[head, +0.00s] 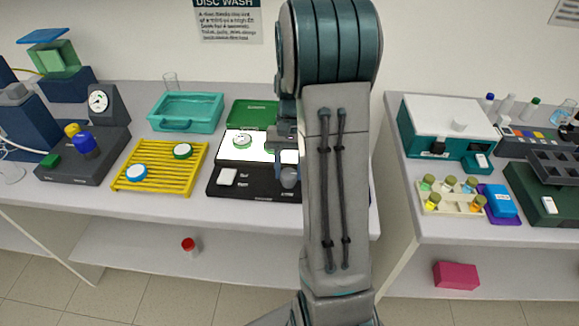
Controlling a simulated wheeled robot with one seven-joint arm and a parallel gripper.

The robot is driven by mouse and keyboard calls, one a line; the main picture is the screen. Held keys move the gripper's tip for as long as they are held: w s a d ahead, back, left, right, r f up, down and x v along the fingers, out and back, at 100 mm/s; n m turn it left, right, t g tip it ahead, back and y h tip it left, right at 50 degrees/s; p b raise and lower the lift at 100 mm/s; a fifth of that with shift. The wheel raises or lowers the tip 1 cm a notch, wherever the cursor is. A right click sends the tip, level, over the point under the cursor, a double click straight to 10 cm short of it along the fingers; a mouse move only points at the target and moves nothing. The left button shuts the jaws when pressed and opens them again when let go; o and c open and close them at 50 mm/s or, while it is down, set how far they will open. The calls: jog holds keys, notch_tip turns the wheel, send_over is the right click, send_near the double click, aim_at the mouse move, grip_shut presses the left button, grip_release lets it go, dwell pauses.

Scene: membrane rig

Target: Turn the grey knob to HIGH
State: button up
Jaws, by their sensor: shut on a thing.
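The grey knob (289,177) is on the front right of a black device (255,187) with a bright white top panel (235,150) and a green back part (252,113). My gripper (288,164) points down at the knob and is shut on it. My arm covers the right side of the device. The marks around the knob, including any HIGH label, are too small or hidden to read, so I cannot tell its setting.
A yellow rack (150,180) and a teal tray (186,112) stand to the left. A gap separates this bench from the right-hand one.

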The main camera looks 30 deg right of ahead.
dwell(0.4)
jog(key=o, duration=1)
jog(key=v, duration=1.3)
jog(key=shift+w+r+b, duration=0.1)
jog(key=shift+r+b, duration=0.2)
jog(key=shift+r, duration=0.1)
jog(key=shift+a, duration=0.1)
jog(key=s+a+f+n+t+h, duration=0.1)
jog(key=s+a+n+t, duration=0.1)
jog(key=s+a, duration=0.3)
jog(key=s+a+n+t, duration=0.2)
jog(key=s+a, duration=0.3)
jog(key=s, duration=0.2)
jog(key=s+a+f+n+t+h, duration=0.1)
jog(key=s+a+n+t, duration=0.1)
jog(key=s+a, duration=0.3)
jog(key=shift+s+f+n+t+h, duration=0.3)
jog(key=shift+s+f+n+t, duration=0.1)
